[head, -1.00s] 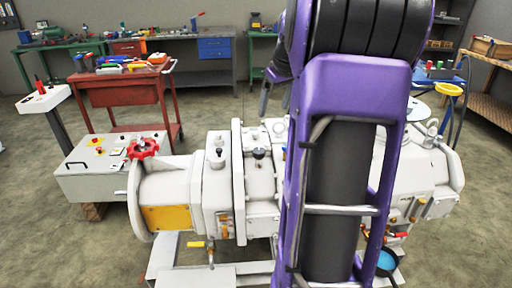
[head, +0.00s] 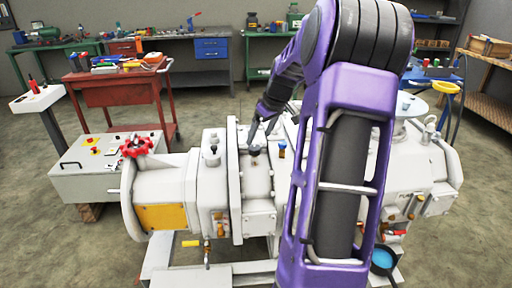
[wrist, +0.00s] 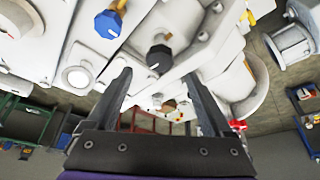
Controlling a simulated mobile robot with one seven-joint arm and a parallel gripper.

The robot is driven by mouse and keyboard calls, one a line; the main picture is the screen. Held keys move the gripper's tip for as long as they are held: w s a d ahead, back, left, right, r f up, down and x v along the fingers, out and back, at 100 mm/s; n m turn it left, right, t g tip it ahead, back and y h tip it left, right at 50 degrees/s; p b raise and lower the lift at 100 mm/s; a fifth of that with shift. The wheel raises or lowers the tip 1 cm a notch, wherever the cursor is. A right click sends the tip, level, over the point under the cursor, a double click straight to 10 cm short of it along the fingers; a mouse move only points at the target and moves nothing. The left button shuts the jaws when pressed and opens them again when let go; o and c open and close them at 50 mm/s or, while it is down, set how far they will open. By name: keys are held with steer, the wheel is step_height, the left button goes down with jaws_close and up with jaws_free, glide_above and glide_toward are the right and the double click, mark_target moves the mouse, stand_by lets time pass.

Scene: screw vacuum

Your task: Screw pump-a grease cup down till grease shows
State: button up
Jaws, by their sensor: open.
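A black-capped knob (head: 255,151), which looks like a grease cup, stands on top of the white pump body (head: 255,180). In the wrist view the black cap (wrist: 159,58) has a white mark and lies just beyond the fingertips, about midway between them. My gripper (head: 261,137) is open and empty, close above the black cap in the head view. Its two fingers also show in the wrist view (wrist: 157,80). A blue-capped knob (head: 282,148) stands to the right of the black one and shows in the wrist view (wrist: 108,22). I see no grease.
A red handwheel (head: 137,147) is on the left of the machine, by a grey control box (head: 108,165). Other fittings rise near the caps, including a grey-topped one (head: 212,150). My arm hides part of the pump's right side. A red tool cart (head: 120,90) stands behind.

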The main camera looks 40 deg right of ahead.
mark_target(255, 147)
steer(key=x, duration=0.5)
steer(key=shift+f+b, duration=0.15)
steer(key=shift+b, duration=0.15)
jaws_close()
